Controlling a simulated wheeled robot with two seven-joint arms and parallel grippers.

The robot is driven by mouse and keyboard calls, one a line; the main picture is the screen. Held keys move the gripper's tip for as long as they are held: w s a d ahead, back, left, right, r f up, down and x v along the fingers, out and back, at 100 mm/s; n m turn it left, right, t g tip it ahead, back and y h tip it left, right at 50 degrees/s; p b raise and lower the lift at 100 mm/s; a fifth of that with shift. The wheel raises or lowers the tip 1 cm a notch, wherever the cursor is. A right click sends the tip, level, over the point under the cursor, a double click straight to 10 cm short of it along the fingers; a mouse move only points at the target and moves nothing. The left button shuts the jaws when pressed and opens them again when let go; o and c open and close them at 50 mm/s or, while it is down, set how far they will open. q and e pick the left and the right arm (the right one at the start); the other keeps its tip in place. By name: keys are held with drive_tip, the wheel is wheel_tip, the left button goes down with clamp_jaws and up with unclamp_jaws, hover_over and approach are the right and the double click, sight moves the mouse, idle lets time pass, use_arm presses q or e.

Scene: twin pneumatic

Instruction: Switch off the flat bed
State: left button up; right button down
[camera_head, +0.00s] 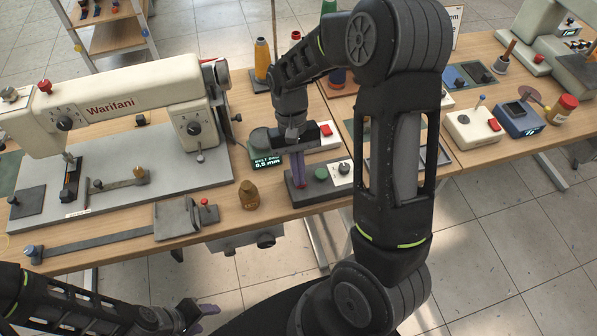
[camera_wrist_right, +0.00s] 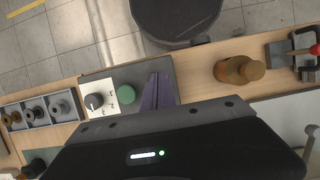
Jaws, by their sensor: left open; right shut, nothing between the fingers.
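A cream sewing machine marked Warifani (camera_head: 110,107) stands on a wide grey flat plate (camera_head: 105,204) at the left of the table. A dark switch box (camera_head: 322,191) sits near the table's front edge, right of the plate. It has a green button (camera_head: 320,173) and a white panel with a knob (camera_head: 344,168); they also show in the right wrist view (camera_wrist_right: 126,94). My right gripper (camera_head: 298,180) is shut and empty, its purple fingers pointing down over the box's left end. They hide that end; I cannot tell if they touch. My left gripper (camera_head: 203,312) is open, low in front of the table.
A brown bobbin-shaped weight (camera_head: 249,194) stands left of the box. A small display (camera_head: 266,160) is behind it. A lever with a red knob (camera_head: 205,212) lies at the front edge. My right arm hides part of the table.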

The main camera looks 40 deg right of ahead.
drive_tip(key=shift+f, duration=0.2)
drive_tip(key=shift+s+f+t+b, duration=0.2)
drive_tip(key=shift+s+t+b, duration=0.05)
drive_tip(key=shift+t+b, duration=0.15)
drive_tip(key=shift+w, duration=0.15)
drive_tip(key=shift+w+d+r, duration=0.15)
drive_tip(key=shift+w+d, duration=0.05)
drive_tip(key=shift+w, duration=0.45)
drive_tip(key=shift+r, duration=0.1)
